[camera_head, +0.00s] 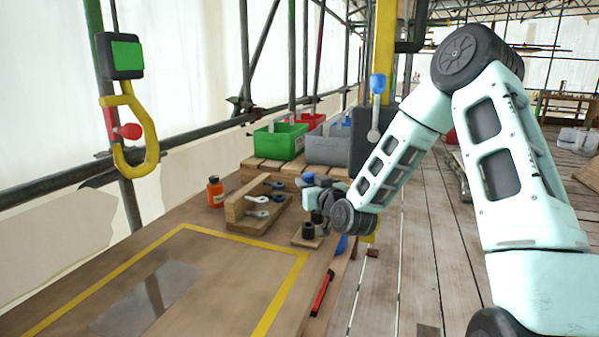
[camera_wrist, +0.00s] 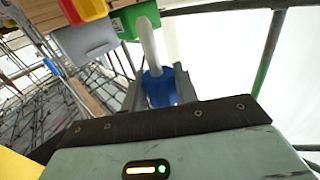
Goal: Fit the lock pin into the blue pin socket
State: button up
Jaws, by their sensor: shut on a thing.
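My gripper (camera_wrist: 160,92) is shut on a piece with a blue body (camera_wrist: 160,87) and a pale grey, slightly curved rod, seen in the wrist view. This looks like the lock pin. In the head view my gripper (camera_head: 309,198) is above the far right end of the wooden bench, close to the pin rack and small block, partly hidden by my wrist. A blue patch (camera_head: 308,178) shows at its tip. I cannot tell which blue part is the pin socket. A blue piece (camera_head: 342,245) shows at the bench's right edge below my wrist.
A wooden rack (camera_head: 240,210) holds several ringed metal pieces, beside an orange bottle (camera_head: 215,192). A small block with black cylinders (camera_head: 308,230) stands nearby. Green (camera_head: 280,141) and grey bins stand behind. A yellow hook (camera_head: 140,130) hangs left. The yellow-marked bench area is mostly clear.

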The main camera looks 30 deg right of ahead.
jog(key=shift+w+d+r, duration=0.15)
jog(key=shift+w, duration=0.1)
jog(key=shift+s, duration=0.1)
notch_tip(320, 180, down, 6)
jog(key=b, duration=0.5)
jog(key=shift+b, duration=0.35)
jog(key=shift+r, duration=0.1)
jog(key=shift+b, duration=0.45)
dwell(1.5)
jog(key=shift+f+b, duration=1.2)
jog(key=shift+f, duration=0.15)
jog(key=shift+r, duration=0.2)
